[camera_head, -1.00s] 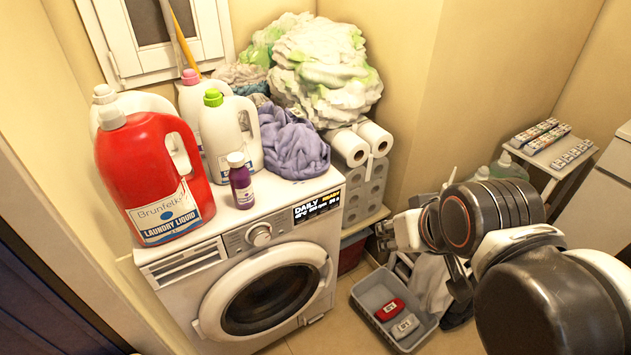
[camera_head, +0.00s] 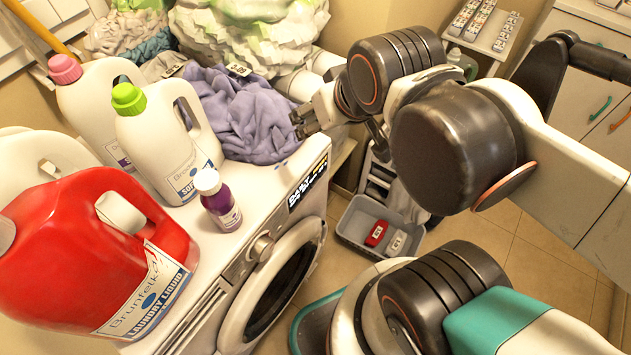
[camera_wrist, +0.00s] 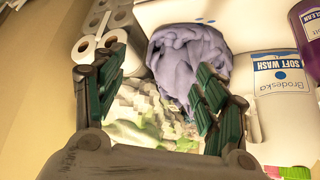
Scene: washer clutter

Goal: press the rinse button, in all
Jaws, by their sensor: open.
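The white washer (camera_head: 262,205) stands in the middle of the head view, seen from its side and above. Its dark display (camera_head: 309,181) and its knob (camera_head: 262,246) are on the slanted front panel. I cannot make out a labelled rinse button. Small blue marks (camera_head: 282,165) show on the top near the display; similar marks show on a white surface in the wrist view. My gripper (camera_head: 303,122) is above the washer's back right corner, beside the purple cloth (camera_head: 255,112). In the wrist view my gripper (camera_wrist: 155,88) is open and empty, with the cloth (camera_wrist: 187,65) beyond its fingers.
A red detergent jug (camera_head: 80,250), a green-capped white jug (camera_head: 165,140), a pink-capped jug (camera_head: 95,95) and a purple bottle (camera_head: 221,205) crowd the washer top. Paper rolls (camera_wrist: 105,40) show beside the cloth. A grey tray (camera_head: 355,225) is on the floor. Clear floor lies right of it.

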